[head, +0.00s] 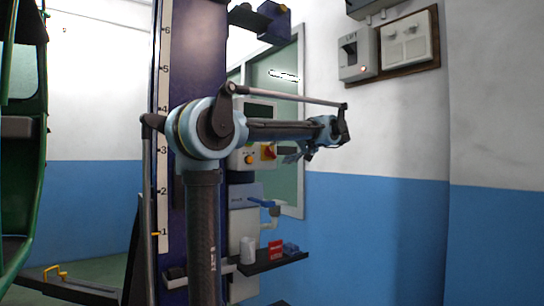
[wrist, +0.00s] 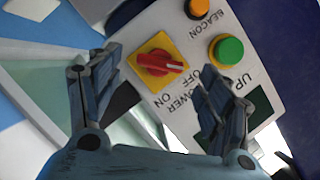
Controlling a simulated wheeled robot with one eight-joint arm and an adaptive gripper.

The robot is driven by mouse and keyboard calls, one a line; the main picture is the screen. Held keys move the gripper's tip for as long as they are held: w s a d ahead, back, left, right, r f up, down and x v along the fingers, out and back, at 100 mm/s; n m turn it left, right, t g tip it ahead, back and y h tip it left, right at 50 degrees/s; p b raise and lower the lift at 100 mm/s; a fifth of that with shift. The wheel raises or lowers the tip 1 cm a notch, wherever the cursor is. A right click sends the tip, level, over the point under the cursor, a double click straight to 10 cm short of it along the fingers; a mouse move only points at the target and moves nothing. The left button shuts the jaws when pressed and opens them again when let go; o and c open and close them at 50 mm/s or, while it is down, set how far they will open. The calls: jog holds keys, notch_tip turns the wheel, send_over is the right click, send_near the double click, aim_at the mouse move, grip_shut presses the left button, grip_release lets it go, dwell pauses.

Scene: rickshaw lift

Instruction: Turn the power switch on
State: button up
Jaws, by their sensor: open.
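The power switch (wrist: 161,62) is a red rotary knob on a yellow square plate. It sits on a light grey control panel (wrist: 205,50) with the printed words POWER, OFF and ON beside it. The knob's handle lies across the plate with one end towards the word OFF. In the head view the switch (head: 269,151) shows on the panel, just left of my gripper (head: 290,157). In the wrist view my gripper (wrist: 161,72) is open and empty, one finger on each side of the knob in the picture. I see no contact with it.
An orange BEACON button (wrist: 199,8) and a green UP button (wrist: 227,50) are close to the switch. A purple lift column (head: 197,60) stands behind my arm. Below is a shelf (head: 270,262) with small items. A LIFT box (head: 358,55) is on the wall at right.

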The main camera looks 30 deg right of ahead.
aim_at(273, 153)
jog(key=shift+x, duration=2)
jog(key=c, duration=1.1)
